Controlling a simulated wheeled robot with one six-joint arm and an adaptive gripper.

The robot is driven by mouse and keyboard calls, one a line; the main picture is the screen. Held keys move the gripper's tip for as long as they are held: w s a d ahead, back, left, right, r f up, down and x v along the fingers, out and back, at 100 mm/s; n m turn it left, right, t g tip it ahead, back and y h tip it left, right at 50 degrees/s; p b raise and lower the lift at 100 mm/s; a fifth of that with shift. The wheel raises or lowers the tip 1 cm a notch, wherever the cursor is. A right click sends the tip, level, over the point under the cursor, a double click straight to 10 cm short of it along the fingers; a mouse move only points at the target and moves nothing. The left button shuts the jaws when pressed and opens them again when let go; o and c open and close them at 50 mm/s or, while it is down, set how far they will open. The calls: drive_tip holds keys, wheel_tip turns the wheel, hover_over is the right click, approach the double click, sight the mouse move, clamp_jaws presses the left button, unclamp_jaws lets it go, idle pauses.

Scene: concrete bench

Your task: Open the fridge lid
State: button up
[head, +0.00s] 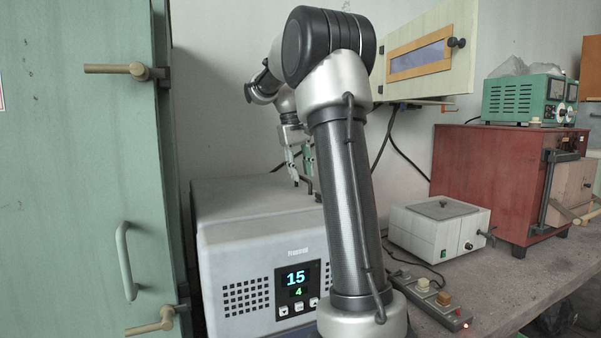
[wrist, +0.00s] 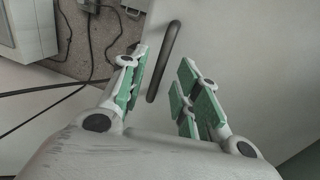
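The fridge (head: 250,265) is a light grey box with a lit display reading 15 and 4, standing on the bench. Its lid (head: 235,205) lies flat and closed on top; it also shows in the wrist view (wrist: 255,65). A dark bar handle (wrist: 163,62) on the lid lies between my finger pads in the wrist view, nearer the left finger. My gripper (head: 301,168) is open above the lid's back right part, with green pads apart. It holds nothing; whether a pad touches the handle cannot be told. My arm hides part of the fridge's right side.
A white lidded box (head: 438,230) and a power strip (head: 432,297) with cables are right of the fridge. A red oven-like box (head: 490,180) stands farther right. A green cabinet door (head: 85,220) is close on the left. An open wall-cabinet door (head: 425,55) hangs above.

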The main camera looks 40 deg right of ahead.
drive_tip(key=shift+d+f, duration=0.1)
drive_tip(key=shift+f, duration=0.2)
clamp_jaws()
drive_tip(key=shift+r, duration=0.1)
